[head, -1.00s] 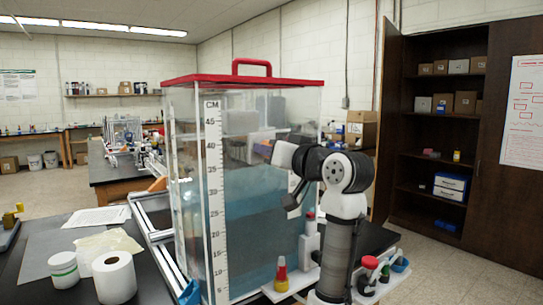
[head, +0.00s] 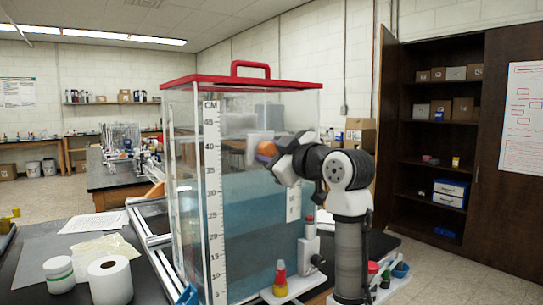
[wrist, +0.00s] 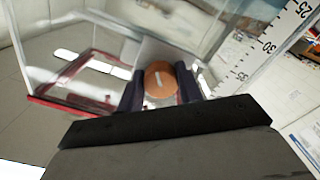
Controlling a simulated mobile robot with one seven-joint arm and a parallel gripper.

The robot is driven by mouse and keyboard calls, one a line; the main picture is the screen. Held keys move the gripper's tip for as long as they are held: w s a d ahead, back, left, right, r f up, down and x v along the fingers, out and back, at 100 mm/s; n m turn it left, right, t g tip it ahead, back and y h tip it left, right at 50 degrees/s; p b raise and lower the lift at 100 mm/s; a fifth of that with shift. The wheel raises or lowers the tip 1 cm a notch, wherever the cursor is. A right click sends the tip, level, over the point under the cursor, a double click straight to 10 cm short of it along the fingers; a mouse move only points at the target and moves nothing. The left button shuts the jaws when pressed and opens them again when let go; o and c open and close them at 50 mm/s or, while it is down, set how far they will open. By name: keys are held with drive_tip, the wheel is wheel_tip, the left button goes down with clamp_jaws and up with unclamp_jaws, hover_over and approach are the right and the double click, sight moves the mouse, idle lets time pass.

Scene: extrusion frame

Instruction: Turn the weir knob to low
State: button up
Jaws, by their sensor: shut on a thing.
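The orange-brown round knob (wrist: 160,79) shows in the wrist view between the two dark fingers of my gripper (wrist: 160,92). A short pale mark lies on its face, and I see no low label. In the head view the knob (head: 266,149) is a small orange shape at the tip of my gripper (head: 272,160), in front of a pale panel by the tank. The clear tank (head: 182,150) has a red lid and bluish water inside. My gripper is shut on the knob.
A white centimetre scale (head: 213,200) runs up the tank's front edge. A paper roll (head: 110,280) and a white jar (head: 59,275) stand on the dark bench at left.

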drive_tip(key=n, duration=0.5)
drive_tip(key=shift+n, duration=0.3)
drive_tip(key=n, duration=0.5)
drive_tip(key=shift+b, duration=0.4)
drive_tip(key=o, duration=1)
drive_tip(key=shift+d+r, duration=0.1)
drive_tip(key=b+v, duration=0.3)
drive_tip(key=v, duration=1)
drive_tip(key=shift+s+d+b, duration=0.25)
drive_tip(key=shift+s+b, duration=0.1)
